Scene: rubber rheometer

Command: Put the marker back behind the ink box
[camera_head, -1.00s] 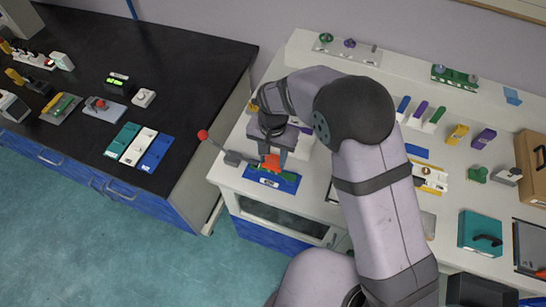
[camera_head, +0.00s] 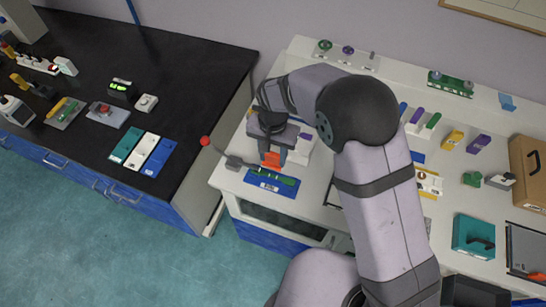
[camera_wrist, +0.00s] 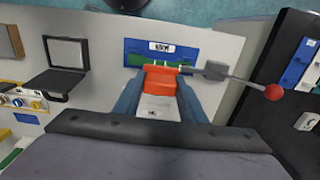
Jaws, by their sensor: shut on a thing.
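My gripper (camera_head: 272,160) is shut on an orange-red block-like piece, which also shows between the two fingers in the wrist view (camera_wrist: 160,82). The piece is above the near edge of a blue labelled plate (camera_head: 262,186). A green bar (camera_head: 287,180) lies along the plate, partly covered by the orange piece in the wrist view. I cannot tell whether the orange piece is the marker. No ink box can be named for certain. Blue, purple and green sticks stand on the white bench, the green one (camera_head: 433,120) clearest. My arm hides the bench centre.
A grey lever with a red ball (camera_head: 205,141) sticks out left of the plate. Yellow (camera_head: 452,140) and purple (camera_head: 478,144) blocks, a teal box (camera_head: 474,236) and a brown carton (camera_head: 527,170) are at the right. The black bench (camera_head: 200,75) has bare room.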

